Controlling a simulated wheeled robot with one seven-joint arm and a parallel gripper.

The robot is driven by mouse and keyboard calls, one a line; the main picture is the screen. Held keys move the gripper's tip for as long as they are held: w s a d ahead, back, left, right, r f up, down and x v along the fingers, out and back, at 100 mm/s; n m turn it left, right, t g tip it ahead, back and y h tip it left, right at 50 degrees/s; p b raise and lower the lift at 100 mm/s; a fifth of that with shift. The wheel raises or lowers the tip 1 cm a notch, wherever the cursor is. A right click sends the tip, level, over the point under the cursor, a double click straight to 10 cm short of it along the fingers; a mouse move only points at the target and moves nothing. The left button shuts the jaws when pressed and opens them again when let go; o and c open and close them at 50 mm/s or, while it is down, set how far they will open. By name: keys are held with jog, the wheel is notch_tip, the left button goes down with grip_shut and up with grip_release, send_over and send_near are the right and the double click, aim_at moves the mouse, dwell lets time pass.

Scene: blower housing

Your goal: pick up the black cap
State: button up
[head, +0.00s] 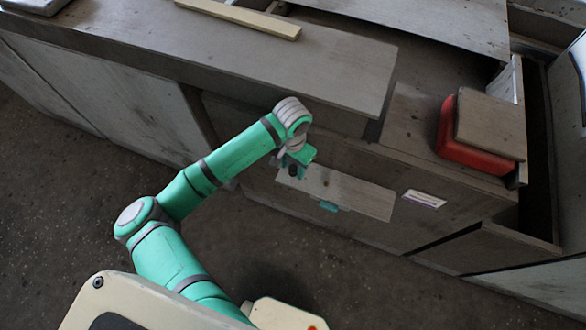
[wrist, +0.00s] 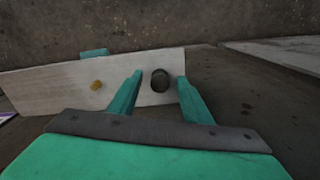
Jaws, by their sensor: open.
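The black cap (wrist: 160,82) is a small dark round piece on a pale grey board (wrist: 45,86) in the wrist view. My gripper (wrist: 159,75) is open, with one teal finger on each side of the cap in that picture. I cannot tell whether either finger touches it. In the head view my gripper (head: 296,160) is over the left part of the board (head: 350,193), and a dark spot that looks like the cap (head: 293,170) shows just below it.
A small brownish-yellow piece (wrist: 96,85) is on the board left of the cap, and a teal block (wrist: 94,53) is at its edge. A pale wooden strip (head: 240,17) lies at the back.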

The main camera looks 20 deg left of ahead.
jog(key=c, duration=1.1)
jog(key=shift+w, duration=0.1)
jog(key=shift+c, duration=0.2)
jog(key=shift+r, duration=0.5)
jog(key=s+d+r, duration=0.8)
jog(key=d+r, duration=0.3)
jog(key=r, duration=0.1)
jog(key=shift+d, duration=0.25)
